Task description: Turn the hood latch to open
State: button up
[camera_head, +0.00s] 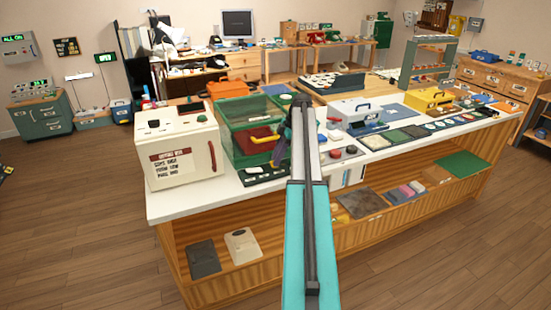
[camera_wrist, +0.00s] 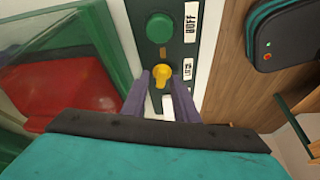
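The green hood box (camera_head: 246,112) with clear panels stands on the white counter, and a red thing shows inside it. In the wrist view its green frame and clear panel (camera_wrist: 30,45) fill the left. Beside it a dark green strip carries a yellow knob (camera_wrist: 162,74), which looks like the latch, with a small label that I cannot read fully. My gripper (camera_wrist: 163,82) is open, with one purple fingertip on each side of the knob and slim gaps showing. In the head view my gripper (camera_head: 281,142) is at the hood's front right; the knob is hidden there.
A green round button (camera_wrist: 159,27) labelled BUFF is on the same strip, just above the knob. A cream box (camera_head: 180,145) stands left of the hood. Round buttons and pads (camera_head: 345,152) lie to the right on the counter. The floor in front is clear.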

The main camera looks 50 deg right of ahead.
jog(key=shift+w+r, duration=0.1)
jog(key=b+v, duration=0.1)
jog(key=v, duration=1.2)
jog(key=shift+s+r+b, duration=0.2)
jog(key=shift+r+b, duration=0.05)
jog(key=shift+b, duration=0.1)
jog(key=shift+d, duration=0.1)
